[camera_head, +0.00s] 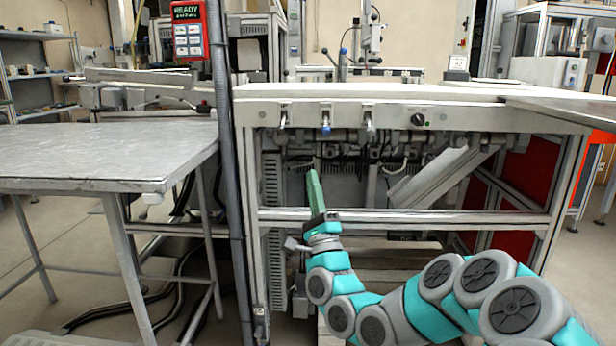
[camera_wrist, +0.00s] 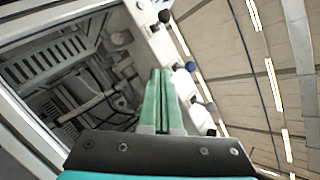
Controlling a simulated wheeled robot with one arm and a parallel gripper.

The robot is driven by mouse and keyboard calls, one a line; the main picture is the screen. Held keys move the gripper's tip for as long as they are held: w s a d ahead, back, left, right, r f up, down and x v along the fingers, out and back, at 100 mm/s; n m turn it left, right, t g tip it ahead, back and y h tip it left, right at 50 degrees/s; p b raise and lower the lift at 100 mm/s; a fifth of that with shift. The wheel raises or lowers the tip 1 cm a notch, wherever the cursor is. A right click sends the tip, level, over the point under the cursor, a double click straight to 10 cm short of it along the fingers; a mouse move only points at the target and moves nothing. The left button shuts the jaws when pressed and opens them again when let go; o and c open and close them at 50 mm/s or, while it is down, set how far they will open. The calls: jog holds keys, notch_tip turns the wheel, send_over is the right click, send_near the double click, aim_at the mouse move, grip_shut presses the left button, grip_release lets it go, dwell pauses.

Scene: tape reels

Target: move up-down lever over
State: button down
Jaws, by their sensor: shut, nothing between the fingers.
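Several small levers sit along the front panel of the machine. The left lever (camera_head: 283,118), the middle lever with a blue tip (camera_head: 326,122) and the right lever (camera_head: 368,122) hang from the panel edge. Labels are too small to tell which is the up-down lever. In the wrist view, a blue-tipped lever (camera_wrist: 190,67) is just right of the fingertips, a black-tipped lever (camera_wrist: 165,16) is farther up, and a dark-tipped one (camera_wrist: 211,106) is lower right. My gripper (camera_head: 312,172), also in the wrist view (camera_wrist: 160,72), has green fingers closed together, empty, below the panel.
A dark rotary knob (camera_head: 418,119) is right of the levers. The machine's front crossbar (camera_head: 400,218) runs behind my wrist. Pipes and cables fill the space under the machine top. A grey table (camera_head: 90,155) stands left, beside a post with a red control box (camera_head: 187,30).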

aim_at(282, 125)
jog(key=w+a+r, duration=0.4)
jog(key=r, duration=0.3)
jog(key=shift+w+a+r, duration=0.15)
jog(key=shift+a+r, duration=0.2)
jog(key=shift+r+p, duration=0.1)
jog(key=shift+p, duration=0.25)
